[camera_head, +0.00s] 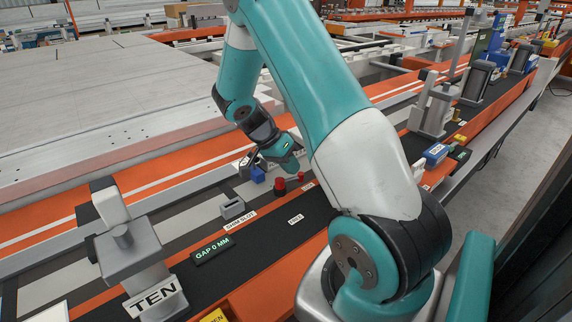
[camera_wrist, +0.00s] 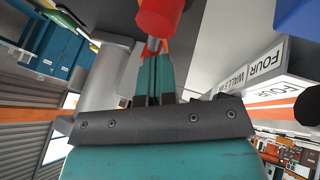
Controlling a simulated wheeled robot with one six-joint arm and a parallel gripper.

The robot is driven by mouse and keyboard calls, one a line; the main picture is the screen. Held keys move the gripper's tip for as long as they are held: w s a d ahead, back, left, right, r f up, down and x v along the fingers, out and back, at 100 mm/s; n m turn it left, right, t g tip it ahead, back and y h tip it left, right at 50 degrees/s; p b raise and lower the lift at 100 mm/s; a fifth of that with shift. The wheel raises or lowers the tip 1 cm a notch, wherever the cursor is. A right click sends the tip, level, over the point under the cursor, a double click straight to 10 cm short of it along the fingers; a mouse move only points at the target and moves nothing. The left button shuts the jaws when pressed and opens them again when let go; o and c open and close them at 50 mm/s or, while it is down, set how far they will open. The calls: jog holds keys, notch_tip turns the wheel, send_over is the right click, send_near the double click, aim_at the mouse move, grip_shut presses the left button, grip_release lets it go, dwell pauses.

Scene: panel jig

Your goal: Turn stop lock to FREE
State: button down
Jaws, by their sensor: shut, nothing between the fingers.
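A red knob (camera_head: 280,187) stands on the dark strip of the jig in the head view, with a smaller red piece (camera_head: 301,176) beside it. A white FREE label (camera_head: 295,219) lies on the strip nearer the camera; another small label (camera_head: 307,187) is too small to read. My gripper (camera_head: 291,164) is just behind the knob in the head view. In the wrist view my gripper (camera_wrist: 154,75) has its fingers together and empty, and a red cylindrical part (camera_wrist: 160,15) is just past the fingertips. I cannot tell whether they touch.
A grey clamp block marked TEN (camera_head: 155,300) stands at lower left. A GAP 0 MM display (camera_head: 212,250) and a shim slot block (camera_head: 232,207) are left of the knob. A blue piece (camera_head: 257,175) is close to my gripper. A FOUR WALLS label (camera_wrist: 262,65) shows at right in the wrist view.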

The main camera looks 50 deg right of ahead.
jog(key=m, duration=0.1)
jog(key=s+m+y+b, duration=0.1)
jog(key=m, duration=0.1)
jog(key=m+g+y, duration=0.1)
jog(key=shift+s+a+f+m+b, duration=0.15)
jog(key=shift+s+a+m+b, duration=0.15)
jog(key=shift+s+m, duration=0.1)
jog(key=m+y+b, duration=0.1)
jog(key=s+m+y+b, duration=0.1)
jog(key=m, duration=0.1)
jog(key=shift+a+m+y, duration=0.3)
jog(key=shift+a, duration=0.05)
jog(key=shift+s+a+b, duration=0.3)
jog(key=shift+a+b, duration=0.2)
jog(key=shift+s+a+m+y+b, duration=0.25)
jog(key=shift+m+y+b, duration=0.15)
jog(key=shift+m, duration=0.3)
jog(key=shift+a, duration=0.15)
jog(key=shift+s+a, duration=0.1)
jog(key=shift+a, duration=0.1)
dwell(0.6)
jog(key=shift+d, duration=0.1)
